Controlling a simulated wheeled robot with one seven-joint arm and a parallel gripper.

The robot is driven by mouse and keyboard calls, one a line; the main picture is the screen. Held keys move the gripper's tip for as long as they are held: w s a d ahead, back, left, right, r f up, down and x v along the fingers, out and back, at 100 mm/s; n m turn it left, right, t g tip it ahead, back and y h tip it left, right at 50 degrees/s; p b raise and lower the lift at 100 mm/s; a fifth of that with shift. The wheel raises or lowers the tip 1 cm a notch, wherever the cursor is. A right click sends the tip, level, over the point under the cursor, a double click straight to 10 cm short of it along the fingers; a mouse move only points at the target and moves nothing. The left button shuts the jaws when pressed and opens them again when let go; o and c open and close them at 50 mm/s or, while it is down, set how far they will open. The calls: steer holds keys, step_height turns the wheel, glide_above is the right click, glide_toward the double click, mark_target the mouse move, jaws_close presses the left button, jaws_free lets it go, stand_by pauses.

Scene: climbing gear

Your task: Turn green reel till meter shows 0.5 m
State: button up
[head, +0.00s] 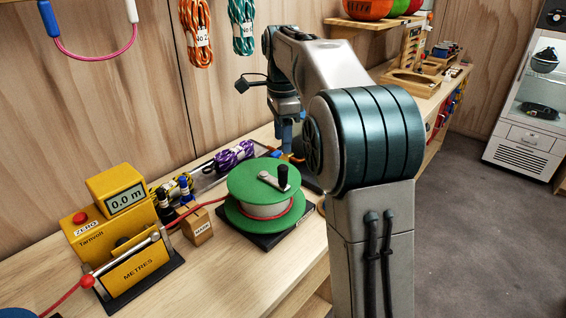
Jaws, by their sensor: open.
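The green reel (250,188) lies flat on a dark base on the bench, with red rope wound between its two green discs. On its top is a metal crank with an upright black knob (282,176). The yellow meter (118,232) stands to the left, and its display (125,199) reads 0.0 m. Red rope (85,281) runs from the reel past the meter to the lower left. My gripper (286,146) hangs behind the reel, apart from the knob; its fingertips are small and partly hidden.
Behind are a tray with purple rope (234,155) and other gear. Coiled orange rope (197,32) and teal rope (242,22) hang on the wall. The bench front, left of my arm, is clear.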

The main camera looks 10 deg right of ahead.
mark_target(283, 166)
step_height(283, 166, down, 10)
steer(key=shift+f, duration=0.1)
stand_by(0.4)
